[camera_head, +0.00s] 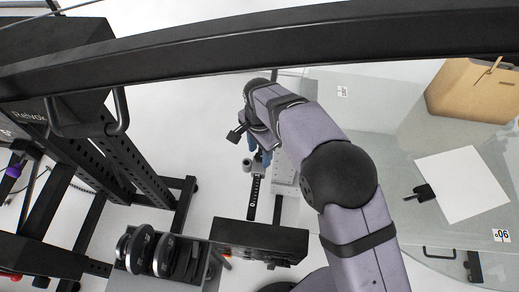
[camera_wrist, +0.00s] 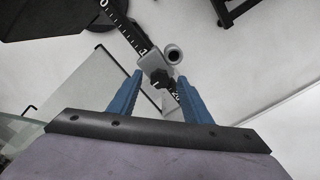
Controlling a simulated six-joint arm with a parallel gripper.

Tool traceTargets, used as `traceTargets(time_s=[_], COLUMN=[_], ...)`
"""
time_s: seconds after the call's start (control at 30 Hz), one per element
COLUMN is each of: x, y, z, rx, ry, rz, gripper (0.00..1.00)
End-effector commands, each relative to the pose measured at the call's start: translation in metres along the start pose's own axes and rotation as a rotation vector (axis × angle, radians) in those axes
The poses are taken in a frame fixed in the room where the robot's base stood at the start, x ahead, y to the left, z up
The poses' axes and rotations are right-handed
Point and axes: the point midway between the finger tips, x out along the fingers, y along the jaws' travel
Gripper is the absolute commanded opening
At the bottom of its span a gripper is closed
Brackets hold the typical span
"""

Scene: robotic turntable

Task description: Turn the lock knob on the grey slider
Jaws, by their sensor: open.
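The grey slider (camera_wrist: 152,61) sits on a black rail with white numbers (camera_wrist: 131,33) in the wrist view. A short grey cylinder (camera_wrist: 173,54) with a dark hole stands at its side. A small dark knob (camera_wrist: 160,77) shows on the slider's near side. My gripper (camera_wrist: 160,80) has its two blue fingers apart, one on each side of the knob and slider. I cannot tell whether they touch anything. In the head view my gripper (camera_head: 259,157) is mostly hidden by my arm. The grey cylinder (camera_head: 246,165) and rail (camera_head: 254,198) show beside it.
A glass table (camera_head: 395,130) lies to the right, with a white sheet (camera_head: 462,184), a black clip (camera_head: 421,192) and a brown paper bag (camera_head: 476,90). A black rack (camera_head: 125,160) stands left. Black weight plates (camera_head: 155,252) sit at the bottom left.

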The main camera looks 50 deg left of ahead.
Motion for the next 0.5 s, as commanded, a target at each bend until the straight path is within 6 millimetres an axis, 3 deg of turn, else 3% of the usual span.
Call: traceTargets(time_s=[0.33, 0.5], x=[0.0035, 0.0033], y=[0.0003, 0.0003], z=[0.0001, 0.0001], rx=[0.000, 0.000], ry=[0.000, 0.000], rz=[0.001, 0.001], gripper=[0.42, 0.04])
